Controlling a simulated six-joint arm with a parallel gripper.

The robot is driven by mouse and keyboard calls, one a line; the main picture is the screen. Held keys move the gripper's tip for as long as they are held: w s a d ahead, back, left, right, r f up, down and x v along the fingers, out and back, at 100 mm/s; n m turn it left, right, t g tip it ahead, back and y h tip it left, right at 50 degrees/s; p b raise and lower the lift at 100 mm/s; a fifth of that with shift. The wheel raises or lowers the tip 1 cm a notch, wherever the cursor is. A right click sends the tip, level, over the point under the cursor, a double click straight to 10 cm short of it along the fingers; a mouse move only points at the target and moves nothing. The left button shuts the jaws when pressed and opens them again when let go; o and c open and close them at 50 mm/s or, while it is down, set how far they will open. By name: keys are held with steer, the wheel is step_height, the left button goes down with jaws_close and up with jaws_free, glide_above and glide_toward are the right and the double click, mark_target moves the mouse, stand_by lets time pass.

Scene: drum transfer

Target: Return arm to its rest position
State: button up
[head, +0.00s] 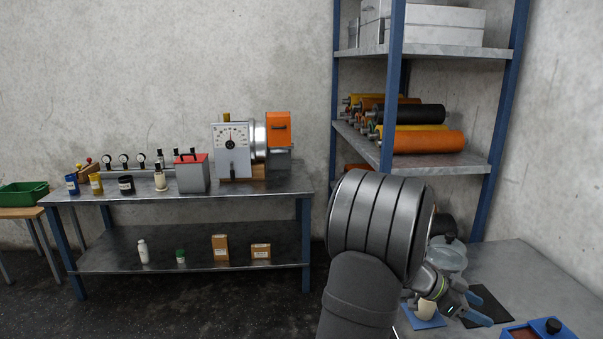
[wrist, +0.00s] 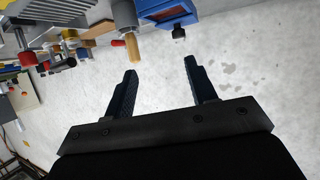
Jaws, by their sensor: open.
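My gripper (wrist: 160,70) is open in the wrist view, its two dark fingers apart with nothing between them. Behind the fingers is a pale, stained surface. In the head view my thick grey arm fills the lower right, and blue finger-like parts of my gripper (head: 479,309) show beyond it, low over the right-hand bench (head: 510,265). My arm hides part of that bench. I cannot tell the gap between the gripper and the bench top.
Near the gripper are a blue mat (head: 432,323), a pale cup (head: 427,309), a clear domed vessel (head: 449,257) and a blue box with a black knob (head: 552,326). A shelf rack (head: 470,170) holds coloured rolls. An instrument bench (head: 130,198) stands left.

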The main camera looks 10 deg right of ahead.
steer(key=shift+s+d+r+g+y, duration=0.2)
steer(key=shift+s+d+r+y, duration=0.1)
steer(key=shift+s+d+y, duration=0.35)
steer(key=shift+s+d+r+g+y, duration=0.25)
steer(key=shift+s+d+y, duration=0.25)
steer(key=shift+y, duration=0.15)
steer(key=w+a+f+t+h, duration=0.1)
steer(key=w+a+h, duration=0.2)
steer(key=x, duration=1.1)
steer(key=shift+w+d+f, duration=0.2)
steer(key=shift+f, duration=0.05)
steer(key=shift+a+t, duration=0.1)
steer(key=shift+t, duration=0.15)
